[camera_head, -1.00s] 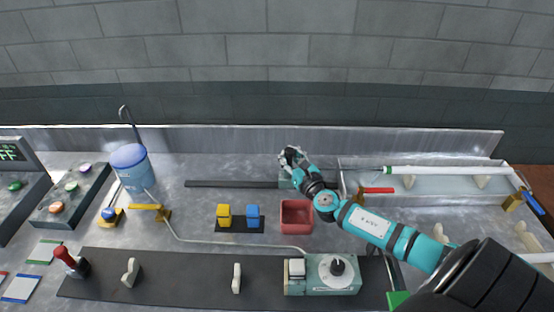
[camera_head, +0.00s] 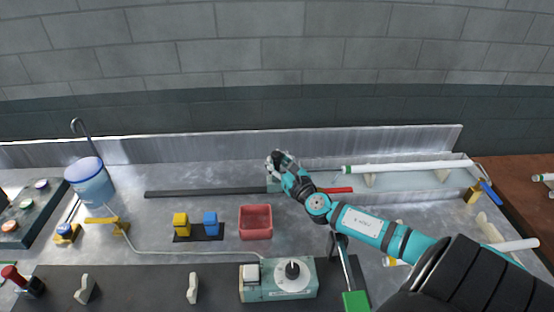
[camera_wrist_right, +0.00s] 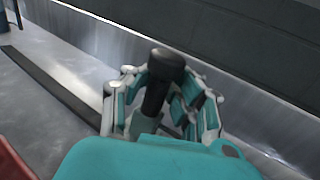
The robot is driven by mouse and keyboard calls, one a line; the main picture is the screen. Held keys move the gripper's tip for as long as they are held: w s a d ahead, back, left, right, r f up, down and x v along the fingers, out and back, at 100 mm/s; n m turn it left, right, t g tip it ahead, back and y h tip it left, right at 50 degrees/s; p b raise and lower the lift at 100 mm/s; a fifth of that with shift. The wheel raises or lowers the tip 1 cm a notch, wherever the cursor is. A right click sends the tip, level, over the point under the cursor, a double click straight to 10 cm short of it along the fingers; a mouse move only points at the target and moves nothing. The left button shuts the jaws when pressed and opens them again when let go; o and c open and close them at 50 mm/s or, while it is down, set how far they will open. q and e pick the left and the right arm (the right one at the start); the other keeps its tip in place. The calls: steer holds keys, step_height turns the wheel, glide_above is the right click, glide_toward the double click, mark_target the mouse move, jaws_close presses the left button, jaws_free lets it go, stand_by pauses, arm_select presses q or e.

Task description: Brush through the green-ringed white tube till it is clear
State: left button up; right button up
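The white tube (camera_head: 410,167) with a green ring at its left end lies level on pale supports in a long metal tray at the back right. My right gripper (camera_head: 280,160) is left of the tube, above a small teal carriage (camera_head: 273,185) at the visible right end of a black rail (camera_head: 205,191). In the right wrist view its fingers close in around a black, round-topped handle (camera_wrist_right: 157,88). The contact points are partly hidden. I cannot make out a brush head or the inside of the tube. My left gripper is not in view.
A red box (camera_head: 255,222), yellow block (camera_head: 181,224) and blue block (camera_head: 210,223) stand in front of the rail. A teal dial unit (camera_head: 278,279) is nearer. A blue bucket (camera_head: 91,185) stands left. A metal wall runs behind.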

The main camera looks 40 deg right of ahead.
steer(key=o, duration=0.5)
steer(key=shift+s+a+r, duration=0.15)
steer(key=shift+s+a, duration=0.15)
steer(key=shift+s, duration=0.05)
steer(key=shift+w+d, duration=0.15)
steer(key=shift+d+r, duration=0.1)
steer(key=shift+r, duration=0.35)
step_height(320, 180, up, 9)
